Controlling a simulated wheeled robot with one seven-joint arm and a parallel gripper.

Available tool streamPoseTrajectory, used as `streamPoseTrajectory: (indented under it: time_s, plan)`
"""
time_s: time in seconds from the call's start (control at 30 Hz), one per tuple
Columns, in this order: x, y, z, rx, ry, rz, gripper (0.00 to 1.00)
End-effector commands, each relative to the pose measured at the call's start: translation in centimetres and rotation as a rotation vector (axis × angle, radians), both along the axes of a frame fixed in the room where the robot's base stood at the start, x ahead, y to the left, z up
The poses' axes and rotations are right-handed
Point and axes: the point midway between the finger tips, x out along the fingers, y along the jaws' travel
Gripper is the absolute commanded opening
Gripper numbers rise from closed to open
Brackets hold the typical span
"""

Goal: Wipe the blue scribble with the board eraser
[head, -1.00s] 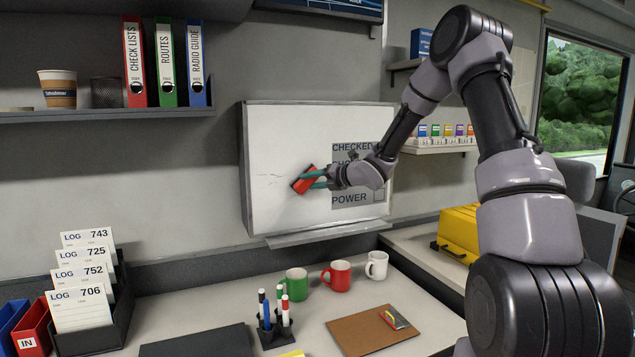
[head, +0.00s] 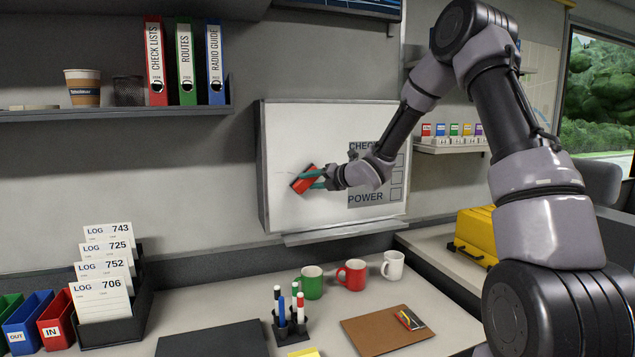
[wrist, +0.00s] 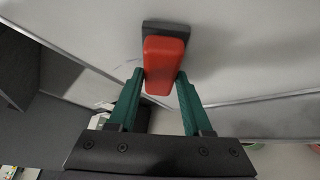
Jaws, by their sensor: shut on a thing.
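The board eraser (head: 304,180), red with a dark pad, is held tilted against the left half of the whiteboard (head: 285,140). My gripper (head: 317,178) is shut on it from the right, its green fingers on either side of the red body. In the wrist view, the eraser (wrist: 164,65) sits between my fingertips (wrist: 160,76), its dark pad at the board surface. A faint thin line, the remains of a scribble (head: 286,173), shows beside the eraser; its blue is hard to make out. The eraser hides part of the board there.
Printed labels with checkboxes (head: 396,194) fill the board's right side, partly behind my arm. A ledge (head: 340,233) runs under the board. Below stand a pen holder (head: 290,328) and green, red (head: 351,275) and white mugs. A shelf (head: 120,113) with binders is upper left.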

Motion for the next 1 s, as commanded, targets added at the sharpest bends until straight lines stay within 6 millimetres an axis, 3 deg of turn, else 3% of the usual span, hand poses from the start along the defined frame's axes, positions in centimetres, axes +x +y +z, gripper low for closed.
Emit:
streamPoseTrajectory:
  time_s: [0.2,0.53,1.0]
  plan:
    - [-0.7,2.2,0.2,0.002,-0.005,0.006,0.05]
    - [-1.0,3.1,0.1,0.000,-0.003,0.004,0.05]
    - [-2.1,6.0,0.0,0.000,-0.002,0.002,0.05]
